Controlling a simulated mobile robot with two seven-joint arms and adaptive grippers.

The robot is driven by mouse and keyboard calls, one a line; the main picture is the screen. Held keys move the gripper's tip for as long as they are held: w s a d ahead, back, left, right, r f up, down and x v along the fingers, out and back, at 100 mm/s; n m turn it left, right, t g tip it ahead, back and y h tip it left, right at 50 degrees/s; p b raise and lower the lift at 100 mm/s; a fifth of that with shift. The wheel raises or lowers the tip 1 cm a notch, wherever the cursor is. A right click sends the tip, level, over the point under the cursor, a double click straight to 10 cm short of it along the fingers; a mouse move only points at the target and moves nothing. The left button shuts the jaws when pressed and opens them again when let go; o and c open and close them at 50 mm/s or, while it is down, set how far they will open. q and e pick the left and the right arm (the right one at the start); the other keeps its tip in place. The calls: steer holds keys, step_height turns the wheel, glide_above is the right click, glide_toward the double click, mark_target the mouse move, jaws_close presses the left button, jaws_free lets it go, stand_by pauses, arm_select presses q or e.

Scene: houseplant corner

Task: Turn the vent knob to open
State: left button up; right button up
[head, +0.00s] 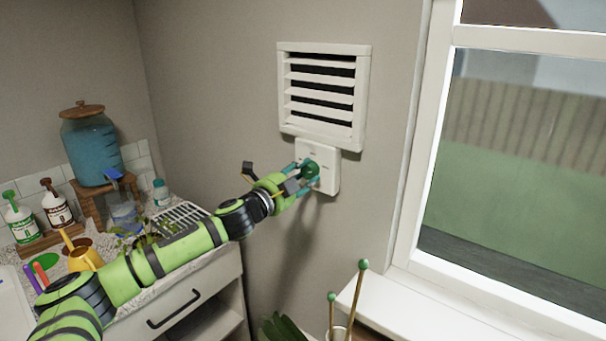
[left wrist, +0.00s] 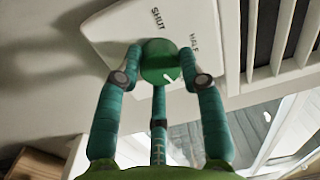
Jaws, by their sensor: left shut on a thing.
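The vent (head: 322,95) is a white slatted panel on the grey wall, with dark gaps between its slats. Just below it is a white control plate (head: 330,178) with a round green knob (head: 311,168). In the left wrist view the knob (left wrist: 160,60) has a short white mark toward its lower right. The plate (left wrist: 110,35) reads SHUT and what looks like HALF; an OPEN label is not visible. My left gripper (head: 306,172) has its teal fingers shut on the knob, one finger on each side. My right gripper is not in view.
A window (head: 510,150) with a white sill (head: 420,315) is at the right. A counter (head: 150,290) at the left holds a blue drink jar (head: 92,150), bottles and a yellow watering can (head: 85,258). Green-tipped sticks (head: 357,290) rise at the bottom.

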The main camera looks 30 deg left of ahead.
arm_select(q)
steer(key=shift+a+r, duration=0.1)
stand_by(0.3)
steer(key=o, duration=1.1)
steer(key=shift+o, duration=0.2)
steer(key=shift+s+f, duration=0.25)
steer(key=shift+s, duration=0.15)
steer(key=s, duration=1.1)
steer(key=shift+a, duration=0.35)
steer(key=shift+f, duration=0.1)
